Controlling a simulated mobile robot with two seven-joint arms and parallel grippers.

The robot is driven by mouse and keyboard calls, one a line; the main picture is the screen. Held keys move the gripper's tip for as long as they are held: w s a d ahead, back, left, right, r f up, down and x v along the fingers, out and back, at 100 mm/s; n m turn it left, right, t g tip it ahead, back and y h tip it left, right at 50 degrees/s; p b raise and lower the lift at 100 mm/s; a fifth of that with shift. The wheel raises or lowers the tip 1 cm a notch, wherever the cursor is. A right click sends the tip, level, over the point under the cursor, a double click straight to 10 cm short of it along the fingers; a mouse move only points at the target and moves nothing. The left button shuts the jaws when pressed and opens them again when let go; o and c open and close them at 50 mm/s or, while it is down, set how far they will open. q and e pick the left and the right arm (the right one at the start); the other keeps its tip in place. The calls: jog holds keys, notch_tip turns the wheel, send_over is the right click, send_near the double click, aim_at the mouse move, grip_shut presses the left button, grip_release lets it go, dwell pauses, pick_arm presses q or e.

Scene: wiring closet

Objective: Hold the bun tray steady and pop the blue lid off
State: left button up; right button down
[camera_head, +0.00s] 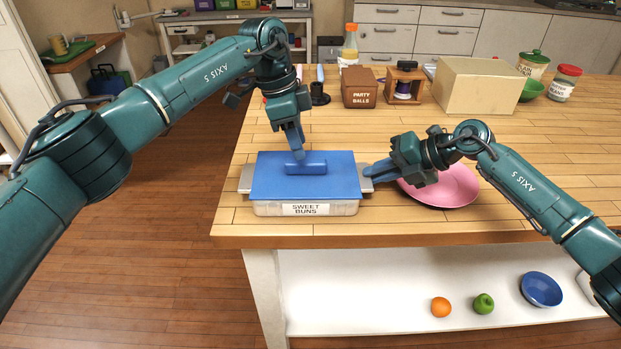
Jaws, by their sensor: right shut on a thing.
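The bun tray (330,209), labelled "SWEET BUNS", sits on the wooden table near its front edge. The blue lid (338,181) lies flat on top of it, with a raised blue handle (306,167) in the middle. My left gripper (298,154) comes down from above, its fingertips at the lid's handle; whether it grips the handle is hard to see. My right gripper (370,172) is shut on the tray's right-hand metal grip. The tray's left grip (246,178) is free. The buns are hidden under the lid.
A pink plate (452,186) lies right of the tray, partly behind my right gripper. A party balls box (359,87), a cardboard box (478,86) and jars stand at the back. Below, a shelf holds an orange (441,306), a green apple (483,303) and a blue bowl (541,289).

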aim_at(305, 161)
pick_arm(q)
jog(key=shift+x, duration=2.45)
grip_shut()
